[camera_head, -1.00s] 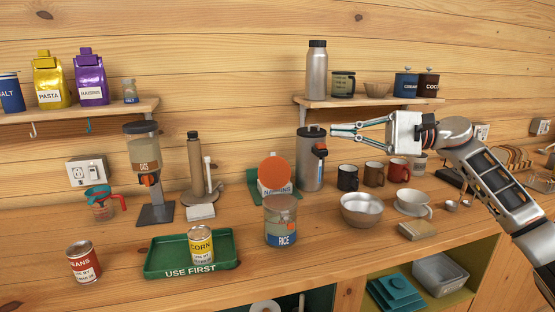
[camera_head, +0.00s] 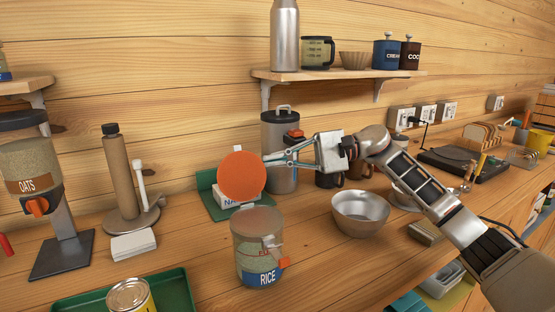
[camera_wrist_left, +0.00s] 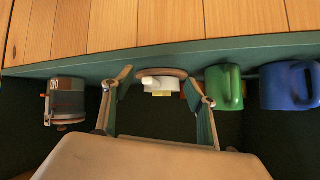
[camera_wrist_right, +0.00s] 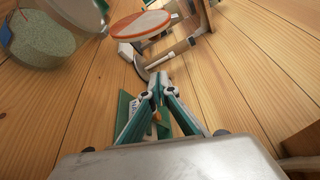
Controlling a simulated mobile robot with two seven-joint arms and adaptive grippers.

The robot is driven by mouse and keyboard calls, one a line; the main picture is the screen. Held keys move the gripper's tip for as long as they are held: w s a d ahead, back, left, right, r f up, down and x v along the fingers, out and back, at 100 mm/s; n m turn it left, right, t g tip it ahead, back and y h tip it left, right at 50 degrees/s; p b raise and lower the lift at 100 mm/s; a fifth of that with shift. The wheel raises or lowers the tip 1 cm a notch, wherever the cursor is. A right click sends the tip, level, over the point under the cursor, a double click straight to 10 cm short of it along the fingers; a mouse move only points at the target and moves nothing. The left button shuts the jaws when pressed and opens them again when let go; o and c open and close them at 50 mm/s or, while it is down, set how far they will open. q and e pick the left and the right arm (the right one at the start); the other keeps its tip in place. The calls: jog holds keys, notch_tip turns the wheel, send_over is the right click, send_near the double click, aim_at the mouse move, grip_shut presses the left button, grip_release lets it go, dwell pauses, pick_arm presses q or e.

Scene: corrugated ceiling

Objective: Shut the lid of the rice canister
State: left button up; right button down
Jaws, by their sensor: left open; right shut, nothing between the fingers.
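The rice canister (camera_head: 258,262) is a clear jar with a blue RICE label and an orange clasp at its front right, standing upright on the counter. Its round orange lid (camera_head: 242,178) stands open, raised at the back of the canister. The lid also shows in the right wrist view (camera_wrist_right: 140,27). My right gripper (camera_head: 268,160) is shut and empty at the lid's upper right edge. I cannot tell whether it touches the lid. My left gripper (camera_wrist_left: 158,80) is open and empty in the left wrist view, outside the head view.
A napkin holder (camera_head: 207,190) stands behind the lid. A steel bowl (camera_head: 360,213) is right of the canister, a green tray (camera_head: 175,285) to its left. A grey flask (camera_head: 283,130) and mugs stand behind my right gripper. Mugs (camera_wrist_left: 225,88) sit near my left gripper.

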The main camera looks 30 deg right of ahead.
aim_at(251, 166)
jog(key=a, duration=0.2)
jog(key=a+p, duration=0.1)
jog(key=a, duration=0.1)
jog(key=s+a+p, duration=0.1)
jog(key=a, duration=0.1)
jog(key=shift+r, duration=0.25)
pick_arm(q)
jog(key=shift+s+r, duration=0.2)
jog(key=shift+r, duration=0.05)
pick_arm(e)
jog(key=shift+s+a, duration=0.1)
jog(key=shift+s, duration=0.1)
pick_arm(q)
jog(key=shift+s+d+f, duration=0.1)
jog(key=shift+f, duration=0.05)
